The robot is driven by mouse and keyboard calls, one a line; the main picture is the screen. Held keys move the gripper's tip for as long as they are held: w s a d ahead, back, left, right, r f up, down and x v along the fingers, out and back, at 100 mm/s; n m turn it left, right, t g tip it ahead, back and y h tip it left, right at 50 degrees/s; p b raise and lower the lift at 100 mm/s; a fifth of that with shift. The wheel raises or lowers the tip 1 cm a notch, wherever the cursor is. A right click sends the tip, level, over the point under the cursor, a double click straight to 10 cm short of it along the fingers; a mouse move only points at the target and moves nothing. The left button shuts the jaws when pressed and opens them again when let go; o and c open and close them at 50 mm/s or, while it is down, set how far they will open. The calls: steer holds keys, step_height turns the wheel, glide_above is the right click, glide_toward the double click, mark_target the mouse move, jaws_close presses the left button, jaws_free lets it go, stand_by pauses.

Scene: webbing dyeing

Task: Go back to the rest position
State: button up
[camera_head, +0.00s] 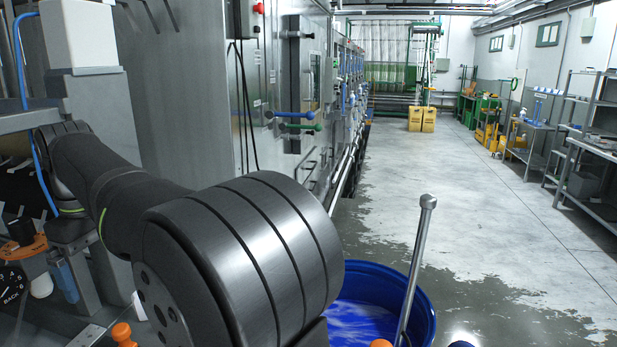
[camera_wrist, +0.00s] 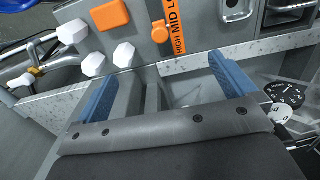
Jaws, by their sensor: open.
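My gripper (camera_wrist: 165,82) is open in the wrist view. Its two blue fingers stand wide apart and nothing is held between them. Beyond the fingertips is a grey machine panel with an orange strip (camera_wrist: 174,46) marked MID and HIGH, and an orange knob (camera_wrist: 160,32) beside it. Several white hexagonal knobs (camera_wrist: 94,64) lie near the left finger. A black dial (camera_wrist: 290,93) is to the right of the right finger. In the head view my dark arm fills the lower left, and I cannot clearly make out the gripper there.
A blue tub (camera_head: 424,308) with a metal rod (camera_head: 414,265) leaning in it stands just right of my arm. Steel machine cabinets (camera_head: 205,85) line the left. A partly wet floor aisle (camera_head: 440,190) runs back, with shelves (camera_head: 590,165) on the right and yellow crates (camera_head: 421,120) far off.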

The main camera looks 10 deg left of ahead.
step_height(320, 180, down, 6)
steer(key=shift+r, duration=0.25)
step_height(320, 180, up, 9)
steer(key=w+a+r+m+t+y, duration=0.35)
steer(key=w+r+t+y, duration=0.25)
steer(key=w+t+y, duration=0.45)
steer(key=s+d+f+n+g+y, duration=0.2)
steer(key=s+n+g+y, duration=0.1)
steer(key=s+g, duration=0.3)
steer(key=s+d+f+n+g+y, duration=0.2)
steer(key=s+n+g+y, duration=0.1)
steer(key=s+g+y, duration=0.1)
steer(key=shift+s+d+g, duration=0.3)
steer(key=shift+s+g, duration=0.55)
steer(key=shift+g, duration=0.5)
stand_by(1.1)
